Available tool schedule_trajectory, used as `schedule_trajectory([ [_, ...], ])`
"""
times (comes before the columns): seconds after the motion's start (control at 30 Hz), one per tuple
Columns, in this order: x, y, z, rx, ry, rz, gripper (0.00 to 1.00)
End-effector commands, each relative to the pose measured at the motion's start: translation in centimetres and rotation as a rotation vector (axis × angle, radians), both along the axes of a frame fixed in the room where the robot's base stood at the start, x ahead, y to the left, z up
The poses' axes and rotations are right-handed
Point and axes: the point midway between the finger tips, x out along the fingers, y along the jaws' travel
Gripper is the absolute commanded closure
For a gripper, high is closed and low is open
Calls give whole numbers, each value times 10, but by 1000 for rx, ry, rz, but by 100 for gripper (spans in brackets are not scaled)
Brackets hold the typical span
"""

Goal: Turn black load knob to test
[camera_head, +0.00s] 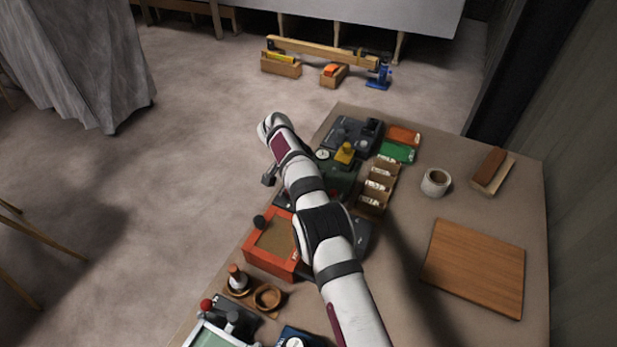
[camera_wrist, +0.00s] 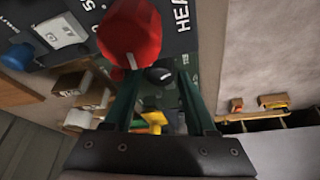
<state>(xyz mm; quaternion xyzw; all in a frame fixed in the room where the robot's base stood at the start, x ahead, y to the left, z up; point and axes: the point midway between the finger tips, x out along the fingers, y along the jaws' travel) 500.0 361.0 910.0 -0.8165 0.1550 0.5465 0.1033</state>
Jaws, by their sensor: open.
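In the wrist view a black knob (camera_wrist: 160,75) stands on a dark green panel (camera_wrist: 185,45) with white lettering, partly cut off, that reads "HEA". I cannot read a load or test mark. A large faceted red knob (camera_wrist: 130,32) is close beside it, nearer the camera. My gripper (camera_wrist: 160,82) is open, its two green fingers either side of the black knob in the picture; whether they touch it I cannot tell. In the head view my gripper (camera_head: 268,179) is small, at the table's left edge beside dark green equipment (camera_head: 340,182); my arm hides part of it.
A yellow part (camera_head: 345,152) and a partitioned wooden tray (camera_head: 372,205) stand near the green equipment. An orange-red box (camera_head: 270,262) lies nearer, beside my arm. A blue knob (camera_wrist: 18,57) and a white switch (camera_wrist: 62,32) are on the panel's left.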

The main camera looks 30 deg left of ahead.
Motion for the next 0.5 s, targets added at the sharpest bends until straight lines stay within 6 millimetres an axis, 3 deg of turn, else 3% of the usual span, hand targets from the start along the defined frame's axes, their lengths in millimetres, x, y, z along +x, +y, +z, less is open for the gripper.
schedule_trajectory([
  [0.5,-47,19,123,2,-1,0,43],
])
